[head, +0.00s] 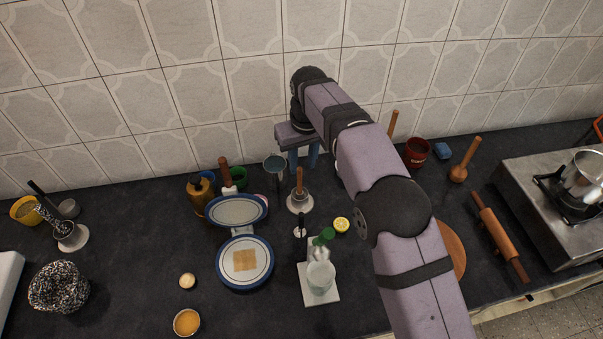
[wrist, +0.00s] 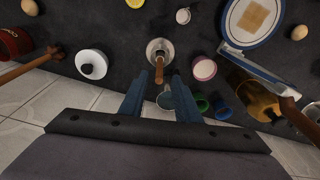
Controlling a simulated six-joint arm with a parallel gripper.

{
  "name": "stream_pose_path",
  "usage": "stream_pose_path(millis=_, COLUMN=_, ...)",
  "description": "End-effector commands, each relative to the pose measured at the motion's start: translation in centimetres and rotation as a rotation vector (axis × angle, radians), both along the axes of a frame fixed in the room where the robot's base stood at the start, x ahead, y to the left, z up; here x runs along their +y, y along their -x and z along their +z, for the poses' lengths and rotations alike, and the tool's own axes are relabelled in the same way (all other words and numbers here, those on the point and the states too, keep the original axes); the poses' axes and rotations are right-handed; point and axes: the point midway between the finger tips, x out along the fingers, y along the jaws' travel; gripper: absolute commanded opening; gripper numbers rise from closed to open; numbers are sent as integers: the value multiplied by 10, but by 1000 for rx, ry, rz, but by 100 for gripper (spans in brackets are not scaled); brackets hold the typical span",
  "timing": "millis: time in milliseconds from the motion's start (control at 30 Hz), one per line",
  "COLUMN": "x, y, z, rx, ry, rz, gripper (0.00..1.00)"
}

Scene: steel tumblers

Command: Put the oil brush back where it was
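A wooden-handled tool (head: 299,178), which I take to be the oil brush, stands upright in a steel tumbler (head: 298,205); its lower end is hidden inside. The tumbler stands on a pale round base. In the wrist view the handle (wrist: 159,70) rises toward the camera from the tumbler (wrist: 153,46). My gripper (head: 303,170) is behind and above the tumbler, near the handle's top. Its two blue fingers (wrist: 161,76) are apart, with the handle end appearing between their tips and clear of both. Whether it is fully between them in depth I cannot tell.
A grey cup (head: 275,164) stands close at the left, with a green cup (head: 238,177) and an amber jar (head: 199,197) beyond. My arm hides counter at the right.

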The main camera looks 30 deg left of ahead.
Motion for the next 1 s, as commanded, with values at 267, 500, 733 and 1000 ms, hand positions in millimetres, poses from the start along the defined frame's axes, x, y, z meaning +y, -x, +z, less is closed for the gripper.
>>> stream_pose_path(millis=267, x=-2, y=1, z=21, rx=0, ry=0, rz=0, gripper=30)
stream_pose_path(millis=500, x=-3, y=1, z=23, rx=1, ry=1, rz=-2, gripper=30)
stream_pose_path(millis=733, x=-36, y=-18, z=28, rx=5, ry=6, rz=-65, gripper=30)
stream_pose_path(millis=1000, x=-156, y=-52, z=36, rx=24, ry=25, rz=-282, gripper=30)
